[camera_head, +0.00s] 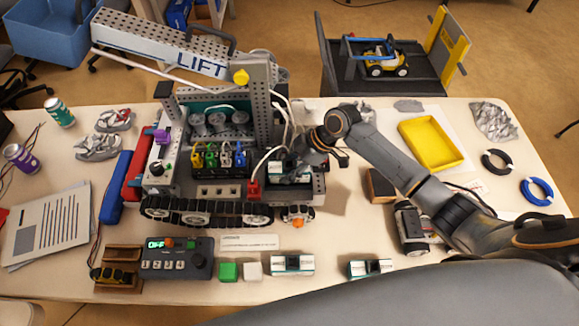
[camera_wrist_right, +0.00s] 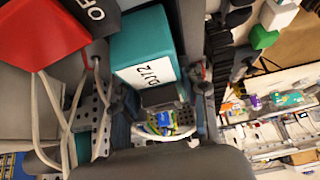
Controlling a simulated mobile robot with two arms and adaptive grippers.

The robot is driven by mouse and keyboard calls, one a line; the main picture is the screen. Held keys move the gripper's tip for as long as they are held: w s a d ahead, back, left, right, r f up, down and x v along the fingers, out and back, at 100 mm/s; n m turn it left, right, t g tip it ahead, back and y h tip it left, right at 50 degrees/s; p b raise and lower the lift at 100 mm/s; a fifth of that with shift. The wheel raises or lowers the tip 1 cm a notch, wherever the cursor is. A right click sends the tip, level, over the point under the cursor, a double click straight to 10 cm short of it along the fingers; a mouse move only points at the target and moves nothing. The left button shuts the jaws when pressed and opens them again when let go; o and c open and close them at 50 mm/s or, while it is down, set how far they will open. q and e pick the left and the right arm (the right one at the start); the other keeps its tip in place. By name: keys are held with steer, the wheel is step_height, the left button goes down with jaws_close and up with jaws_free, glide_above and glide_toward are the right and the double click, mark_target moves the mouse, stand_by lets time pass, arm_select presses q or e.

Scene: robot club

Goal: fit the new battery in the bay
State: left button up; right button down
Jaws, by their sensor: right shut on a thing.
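A teal-and-white battery (camera_head: 288,171) is at the right end of the tracked robot (camera_head: 205,178), in or just above its open bay; I cannot tell how deep it sits. My right gripper (camera_head: 303,163) is shut on this battery from the right. In the right wrist view the teal battery (camera_wrist_right: 145,45) with a white label lies between my fingers (camera_wrist_right: 160,95), and wires show below it. The bay floor is hidden. Two similar teal-and-white batteries, one (camera_head: 292,265) and another (camera_head: 369,269), lie on the table's front. My left gripper is not in view.
A red connector (camera_head: 253,188) with white cables stands left of the battery. The LIFT beam (camera_head: 165,45) rises behind. A control box (camera_head: 177,258) and a placard (camera_head: 249,243) are in front. A yellow tray (camera_head: 430,143) lies right, with some free table around it.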

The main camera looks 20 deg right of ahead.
steer(key=shift+f, duration=0.35)
stand_by(0.5)
steer(key=shift+s+f+b, duration=0.25)
steer(key=shift+f+b, duration=0.15)
steer(key=shift+f, duration=0.05)
steer(key=shift+s+d+f, duration=0.1)
steer(key=shift+s+f, duration=0.1)
steer(key=shift+f, duration=0.05)
stand_by(0.4)
steer(key=c, duration=0.8)
jaws_free()
steer(key=shift+o, duration=0.7)
steer(key=shift+w+f, duration=0.2)
steer(key=shift+w, duration=0.1)
steer(key=shift+s, duration=0.1)
